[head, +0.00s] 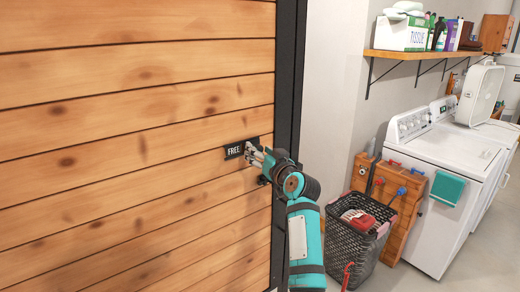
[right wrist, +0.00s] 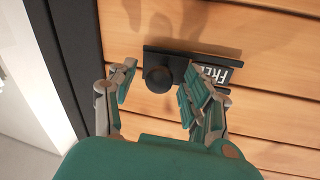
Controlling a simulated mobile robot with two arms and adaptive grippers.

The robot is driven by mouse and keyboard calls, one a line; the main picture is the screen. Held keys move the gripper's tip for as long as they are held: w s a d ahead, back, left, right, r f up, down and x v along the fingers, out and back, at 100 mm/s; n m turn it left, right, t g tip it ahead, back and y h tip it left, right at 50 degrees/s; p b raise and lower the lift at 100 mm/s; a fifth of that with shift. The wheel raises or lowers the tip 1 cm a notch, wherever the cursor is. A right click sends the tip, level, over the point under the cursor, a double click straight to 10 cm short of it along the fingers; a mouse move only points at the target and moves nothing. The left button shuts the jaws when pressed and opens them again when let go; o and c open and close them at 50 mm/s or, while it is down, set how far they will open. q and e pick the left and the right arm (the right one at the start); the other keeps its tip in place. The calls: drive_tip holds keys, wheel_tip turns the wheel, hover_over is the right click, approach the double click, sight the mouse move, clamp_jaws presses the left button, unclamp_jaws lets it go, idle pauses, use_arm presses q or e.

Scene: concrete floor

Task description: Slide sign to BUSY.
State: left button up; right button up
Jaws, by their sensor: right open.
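The sign (head: 234,151) is a small dark plate on the wooden plank door, and it reads FREE. In the right wrist view its white FREE label (right wrist: 220,73) shows rotated, partly covered by a finger. A dark slider plate (right wrist: 186,56) with a round black knob (right wrist: 158,79) is beside the label. My right gripper (head: 257,155) is at the sign's right part. Its fingers are open on either side of the knob, with gaps visible, and it also shows in the right wrist view (right wrist: 157,86). My left gripper is out of view.
The door's black frame (head: 288,80) is just right of my right gripper. A dark laundry basket (head: 350,229), a wooden crate (head: 398,222) and a white washer (head: 437,150) stand further right. A wall shelf (head: 415,54) holds boxes and bottles.

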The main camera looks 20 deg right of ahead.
drive_tip(key=shift+c, duration=0.3)
clamp_jaws()
idle(0.3)
